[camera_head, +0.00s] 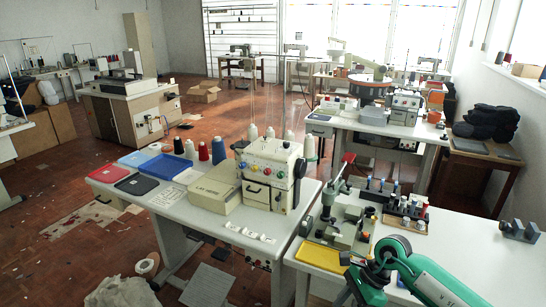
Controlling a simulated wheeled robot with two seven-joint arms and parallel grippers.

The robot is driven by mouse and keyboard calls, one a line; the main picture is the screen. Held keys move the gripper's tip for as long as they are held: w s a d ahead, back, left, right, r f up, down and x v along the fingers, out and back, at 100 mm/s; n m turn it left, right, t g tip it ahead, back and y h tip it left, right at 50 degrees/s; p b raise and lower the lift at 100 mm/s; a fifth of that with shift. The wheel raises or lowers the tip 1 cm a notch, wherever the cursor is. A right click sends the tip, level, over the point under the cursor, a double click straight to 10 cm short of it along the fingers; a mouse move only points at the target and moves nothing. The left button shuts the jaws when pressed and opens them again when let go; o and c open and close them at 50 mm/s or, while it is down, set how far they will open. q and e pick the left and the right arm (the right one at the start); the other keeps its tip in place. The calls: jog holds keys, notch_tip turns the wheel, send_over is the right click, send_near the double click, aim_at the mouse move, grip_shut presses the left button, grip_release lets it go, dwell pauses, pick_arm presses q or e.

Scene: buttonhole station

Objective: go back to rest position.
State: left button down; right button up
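A green arm (430,278) of mine comes in from the lower right, with a dark and grey round joint (393,248). It reaches over the front of the right-hand worktable. Its end bends down toward the bottom edge, with dark parts (347,292) that may belong to my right gripper. I cannot make out fingertips or anything held. My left arm and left gripper are not in view. The buttonhole machine (269,172) stands on the white table at the centre, with coloured knobs and thread cones.
A small grey-green machine (340,222), a yellow tray (322,257) and a rack of small parts (405,207) are close to my green arm. The right table (470,255) has bare room. Blue (139,158) and red (166,167) trays lie on the centre table.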

jog(key=w+a+f+m+t+y, duration=0.25)
jog(key=f+m+y, duration=0.25)
jog(key=m, duration=0.3)
jog(key=w+a+f+m+t+y, duration=0.2)
jog(key=a+f+m+t+y, duration=0.15)
jog(key=f+m, duration=0.35)
jog(key=s+d+f+m+t+h, duration=0.25)
jog(key=d+f+m+t, duration=0.2)
jog(key=f+m, duration=0.6)
jog(key=s+d+f+m+t+h, duration=0.25)
jog(key=d+f+m+h, duration=0.2)
jog(key=f+m, duration=0.6)
jog(key=s+d+f+m+g+h, duration=0.25)
jog(key=s+f+m, duration=0.25)
jog(key=s+f, duration=0.35)
jog(key=s+d+f+m+g+h, duration=0.1)
jog(key=s+d+f+m+h, duration=0.3)
jog(key=s+f, duration=0.45)
jog(key=s+f+m+g, duration=0.3)
jog(key=s+f+m, duration=0.1)
jog(key=s, duration=1)
jog(key=s+f+m+g, duration=0.3)
jog(key=s+f+m, duration=0.1)
jog(key=s, duration=0.9)
jog(key=shift+s+a+g+h, duration=0.35)
jog(key=shift+a+h, duration=0.05)
jog(key=shift+a, duration=0.05)
